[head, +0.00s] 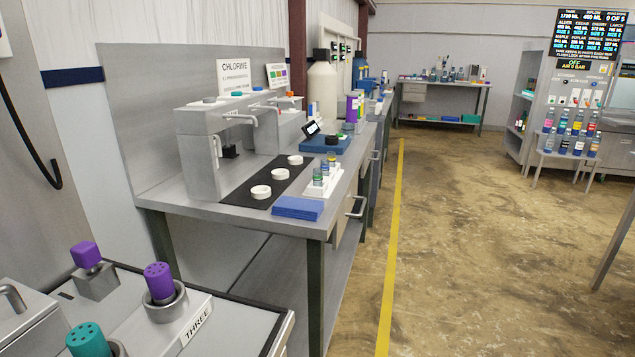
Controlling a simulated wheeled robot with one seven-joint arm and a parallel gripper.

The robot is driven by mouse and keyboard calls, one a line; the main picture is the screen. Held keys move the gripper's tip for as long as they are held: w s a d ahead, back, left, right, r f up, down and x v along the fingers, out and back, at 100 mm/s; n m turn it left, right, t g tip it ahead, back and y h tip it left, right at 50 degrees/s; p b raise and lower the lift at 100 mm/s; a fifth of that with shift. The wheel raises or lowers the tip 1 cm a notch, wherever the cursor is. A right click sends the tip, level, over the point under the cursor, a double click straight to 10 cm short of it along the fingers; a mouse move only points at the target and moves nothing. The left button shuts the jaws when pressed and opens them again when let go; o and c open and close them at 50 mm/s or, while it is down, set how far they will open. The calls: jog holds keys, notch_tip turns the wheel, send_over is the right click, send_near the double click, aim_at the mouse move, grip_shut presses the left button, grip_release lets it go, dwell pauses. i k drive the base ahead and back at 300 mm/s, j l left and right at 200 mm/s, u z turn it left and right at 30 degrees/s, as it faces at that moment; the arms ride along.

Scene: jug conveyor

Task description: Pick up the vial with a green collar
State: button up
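Several small vials (325,170) stand upright in a white rack (322,190) near the front right edge of the steel bench. They look grey with green and bluish bands. At this size I cannot tell for sure which of them has a green collar. My gripper is not in view.
A folded blue cloth or pad (297,208) lies just in front of the rack. A black mat (245,199) with white round dishes (261,192) lies left of it. A nearer counter (240,310) holds purple and teal knobs.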

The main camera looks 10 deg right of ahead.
aim_at(318, 172)
jog(key=i+l, duration=0.3)
jog(key=i+l+z, duration=0.1)
jog(key=i+l, duration=0.15)
jog(key=i, duration=0.25)
